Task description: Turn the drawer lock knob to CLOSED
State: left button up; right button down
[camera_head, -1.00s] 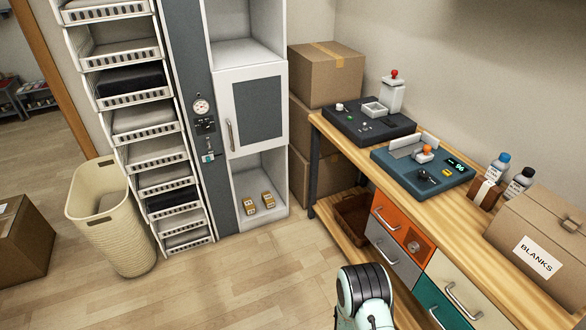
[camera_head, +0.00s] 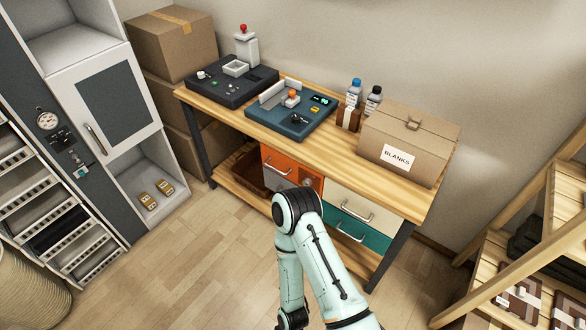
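The drawer lock knob (camera_head: 308,183) is a small round silver disc on the right part of the orange drawer (camera_head: 280,153), at the top left of the drawer block under the workbench. It shows just above the elbow of my pale green arm, which partly covers that drawer block. The knob's setting and any label are too small to read. The orange drawer looks shut, with a silver handle left of the knob. My arm bends at the elbow and runs back down to the bottom edge. Neither gripper is in view.
The workbench (camera_head: 420,196) carries a dark device (camera_head: 230,88), a blue device (camera_head: 290,122), two bottles and a BLANKS carton (camera_head: 408,140). A white cabinet (camera_head: 105,95) stands left and a wooden rack (camera_head: 550,215) right. The floor before the bench is clear.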

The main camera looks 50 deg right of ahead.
aim_at(306, 181)
jog(key=z, duration=1.65)
jog(key=i+j, duration=0.1)
jog(key=i, duration=0.2)
